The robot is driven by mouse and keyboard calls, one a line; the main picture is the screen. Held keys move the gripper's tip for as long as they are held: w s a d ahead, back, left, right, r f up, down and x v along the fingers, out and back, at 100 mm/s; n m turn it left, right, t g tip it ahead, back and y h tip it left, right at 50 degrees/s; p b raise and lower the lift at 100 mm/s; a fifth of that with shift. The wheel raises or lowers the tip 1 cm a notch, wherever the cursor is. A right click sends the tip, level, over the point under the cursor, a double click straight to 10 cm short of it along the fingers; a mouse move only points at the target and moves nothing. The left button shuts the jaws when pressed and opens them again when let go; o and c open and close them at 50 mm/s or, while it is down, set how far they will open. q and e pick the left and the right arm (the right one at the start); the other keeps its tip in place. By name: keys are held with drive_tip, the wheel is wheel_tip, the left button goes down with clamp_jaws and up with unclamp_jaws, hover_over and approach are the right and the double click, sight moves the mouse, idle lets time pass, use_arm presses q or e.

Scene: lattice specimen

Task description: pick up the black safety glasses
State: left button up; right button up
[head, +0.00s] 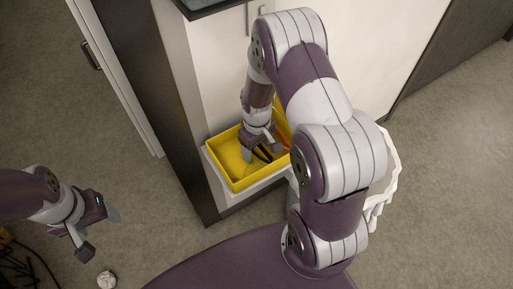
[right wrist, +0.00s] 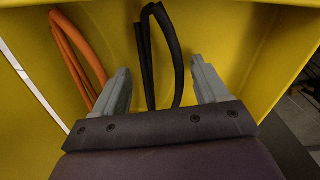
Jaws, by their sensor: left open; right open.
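The black safety glasses (right wrist: 167,45) lie in the yellow bin (right wrist: 230,30), showing as a dark, bent, looped shape against its wall. In the head view, part of the black glasses (head: 263,153) shows beside my right gripper's fingers. My right gripper (right wrist: 160,72) is open and reaches down into the bin; its two grey fingers stand either side of the black shape with gaps on both sides. It also shows in the head view (head: 262,149), partly hidden by my arm. My left gripper (head: 99,233) is open and empty above the floor, far from the bin.
An orange looped item (right wrist: 78,55) lies in the bin just left of the right gripper's left finger. The bin's walls surround the gripper closely. A white ribbed container (head: 386,178) stands right of my right arm. A crumpled white object (head: 106,280) lies on the floor near dark cables.

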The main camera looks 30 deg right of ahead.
drive_tip(key=c, duration=1.1)
drive_tip(key=shift+r, duration=0.1)
